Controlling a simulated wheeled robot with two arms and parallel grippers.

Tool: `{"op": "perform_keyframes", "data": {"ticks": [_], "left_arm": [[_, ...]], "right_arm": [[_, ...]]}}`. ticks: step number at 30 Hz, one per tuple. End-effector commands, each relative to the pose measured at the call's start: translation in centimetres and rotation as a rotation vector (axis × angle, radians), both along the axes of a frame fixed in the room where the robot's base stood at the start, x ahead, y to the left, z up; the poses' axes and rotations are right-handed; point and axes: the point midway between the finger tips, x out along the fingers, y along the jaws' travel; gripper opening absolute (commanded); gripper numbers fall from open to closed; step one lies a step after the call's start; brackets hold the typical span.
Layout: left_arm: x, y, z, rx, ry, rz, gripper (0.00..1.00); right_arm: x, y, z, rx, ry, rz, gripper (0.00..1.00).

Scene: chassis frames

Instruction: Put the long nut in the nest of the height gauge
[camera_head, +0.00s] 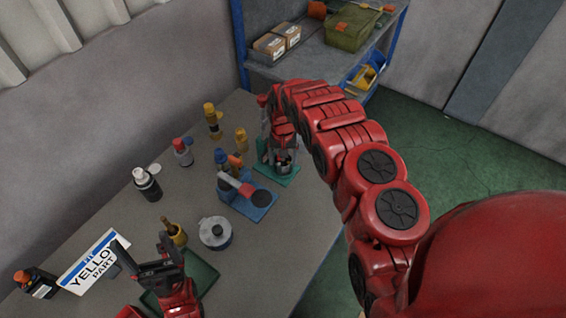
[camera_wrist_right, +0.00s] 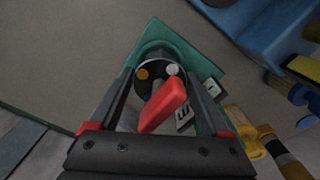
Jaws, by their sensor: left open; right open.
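A gauge-like fixture on a green base (camera_head: 290,181) stands near the table's far right edge. My right gripper (camera_head: 280,150) is over it. In the right wrist view, my right gripper (camera_wrist_right: 160,76) is open, its fingers on either side of a round dark holder (camera_wrist_right: 155,84) showing a brass-coloured and a silver spot. A red bar (camera_wrist_right: 164,104) lies between the fingers; I cannot tell whether they touch it. I cannot make out the long nut for certain. My left gripper (camera_head: 141,246) is open and empty above a dark green tray (camera_head: 205,272) at the near left.
A blue-based fixture (camera_head: 262,208) with a red handle stands beside the green one. A round grey tin (camera_head: 215,232), a white bottle (camera_head: 147,184), several other bottles and a "YELLOW PART" sign (camera_head: 93,262) occupy the table (camera_head: 262,262). A shelf (camera_head: 320,55) with boxes stands behind.

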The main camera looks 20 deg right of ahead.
Motion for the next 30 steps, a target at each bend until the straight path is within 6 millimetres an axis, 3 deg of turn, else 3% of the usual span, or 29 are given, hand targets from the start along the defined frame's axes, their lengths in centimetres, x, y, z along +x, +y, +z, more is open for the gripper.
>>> {"op": "perform_keyframes", "data": {"ticks": [9,13,15,21,30], "left_arm": [[0.0,0.0,-2.1,0.0,0.0,0.0,0.86],[0.0,0.0,-1.0,0.0,0.0,0.0,0.86],[0.0,0.0,0.5,0.0,-0.001,0.0,0.86],[0.0,0.0,1.5,0.0,0.0,0.0,0.86],[0.0,0.0,1.5,0.0,0.0,0.0,0.86]], "right_arm": [[0.1,-0.1,4.9,-0.003,-0.005,0.001,0.81],[0.0,-0.1,8.5,-0.002,-0.003,-0.001,0.81],[0.0,-0.1,9.6,-0.002,-0.001,-0.001,0.81],[0.0,-0.1,10.5,-0.001,-0.001,-0.001,0.81],[0.0,-0.1,10.5,-0.001,-0.001,-0.001,0.81]]}}
